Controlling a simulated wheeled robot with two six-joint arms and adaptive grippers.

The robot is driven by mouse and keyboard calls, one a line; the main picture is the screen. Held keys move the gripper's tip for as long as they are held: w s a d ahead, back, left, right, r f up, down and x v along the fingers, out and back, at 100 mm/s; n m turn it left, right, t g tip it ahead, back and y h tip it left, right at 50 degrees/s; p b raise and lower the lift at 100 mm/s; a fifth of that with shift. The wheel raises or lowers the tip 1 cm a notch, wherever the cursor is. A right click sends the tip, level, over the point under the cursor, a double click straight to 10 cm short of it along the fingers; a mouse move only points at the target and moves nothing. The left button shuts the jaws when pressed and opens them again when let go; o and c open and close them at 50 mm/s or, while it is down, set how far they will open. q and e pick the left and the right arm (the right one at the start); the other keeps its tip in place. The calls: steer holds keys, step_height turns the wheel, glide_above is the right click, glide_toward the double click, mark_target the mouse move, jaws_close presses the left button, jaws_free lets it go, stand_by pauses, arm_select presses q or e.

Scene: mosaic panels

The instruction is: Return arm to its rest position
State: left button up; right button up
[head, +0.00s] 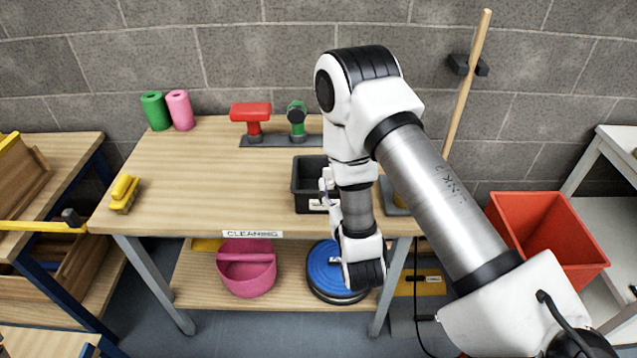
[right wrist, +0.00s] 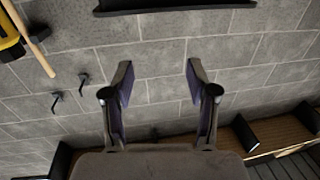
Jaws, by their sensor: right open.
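My right arm (head: 440,190) comes in from the lower right of the head view, bends at a high elbow and folds down in front of the workbench (head: 200,170). My right gripper (right wrist: 160,78) is open and empty in the right wrist view. Its two fingers stand well apart with only grey block wall behind the gap. In the head view the arm links mostly hide this gripper. My left arm and gripper do not show.
A black bin (head: 306,180) stands on the bench beside my arm. A yellow brush (head: 124,193) and a red-headed tool (head: 251,114) are on top. A pink caddy (head: 246,277) and blue round object (head: 328,268) sit below. A red bin (head: 545,232) is at right. The left-middle benchtop is clear.

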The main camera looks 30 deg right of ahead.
steer(key=s+a+f+n+g+y, duration=0.1)
steer(key=s+a+f+g+y, duration=0.15)
steer(key=f, duration=0.35)
steer(key=s+a+f+n+g+y, duration=0.1)
steer(key=s+f+g, duration=0.1)
steer(key=s+f, duration=0.35)
steer(key=s+a+f+n+g+y, duration=0.1)
steer(key=s+a+f+g, duration=0.2)
steer(key=s+f+g, duration=0.3)
steer(key=s+a+f+n+g+y, duration=0.1)
steer(key=s+f+g, duration=0.5)
steer(key=s, duration=0.6)
steer(key=shift+s+a+f+y, duration=0.15)
steer(key=shift+a+f+y, duration=0.1)
steer(key=shift+a+y, duration=0.55)
steer(key=shift+a, duration=0.15)
steer(key=shift+c, duration=0.3)
